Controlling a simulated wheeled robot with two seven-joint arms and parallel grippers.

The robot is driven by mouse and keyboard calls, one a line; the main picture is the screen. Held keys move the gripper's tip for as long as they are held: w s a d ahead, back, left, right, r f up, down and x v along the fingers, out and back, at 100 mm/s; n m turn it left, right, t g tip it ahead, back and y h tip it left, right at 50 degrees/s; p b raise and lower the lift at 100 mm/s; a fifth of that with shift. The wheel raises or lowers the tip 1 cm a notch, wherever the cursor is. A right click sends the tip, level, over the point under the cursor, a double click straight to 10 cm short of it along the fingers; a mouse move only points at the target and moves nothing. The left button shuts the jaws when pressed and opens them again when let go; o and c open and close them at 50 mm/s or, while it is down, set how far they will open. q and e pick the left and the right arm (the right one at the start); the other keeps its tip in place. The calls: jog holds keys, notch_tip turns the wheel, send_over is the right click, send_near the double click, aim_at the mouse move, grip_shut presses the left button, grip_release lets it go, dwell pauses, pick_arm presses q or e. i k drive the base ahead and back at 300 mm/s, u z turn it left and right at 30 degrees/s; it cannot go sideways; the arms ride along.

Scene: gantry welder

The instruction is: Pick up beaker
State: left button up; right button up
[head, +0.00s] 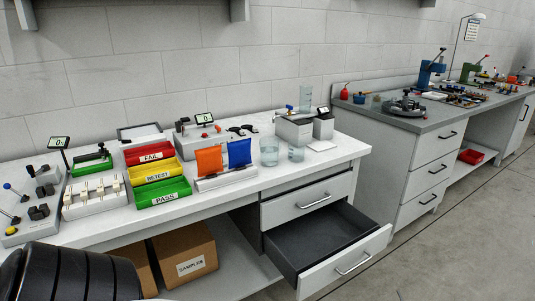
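A clear glass beaker (269,152) stands upright on the white workbench (345,148), to the right of the orange and blue flags. A smaller clear glass vessel (296,153) stands close to its right. Another clear glass cylinder (306,98) stands at the grey boxy apparatus behind them. I cannot tell which of these is the beaker meant. Neither of my grippers is in view. A dark ribbed part of my own arm shows at the lower left corner, well away from the glassware.
Red, yellow and green bins (155,178) and orange and blue flags (224,158) stand left of the glassware. A grey apparatus (294,130) stands behind it. An open, empty drawer (325,242) juts out below. Cardboard boxes (185,255) sit under the bench.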

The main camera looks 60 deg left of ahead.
aim_at(296, 148)
jog(key=u, duration=1.8)
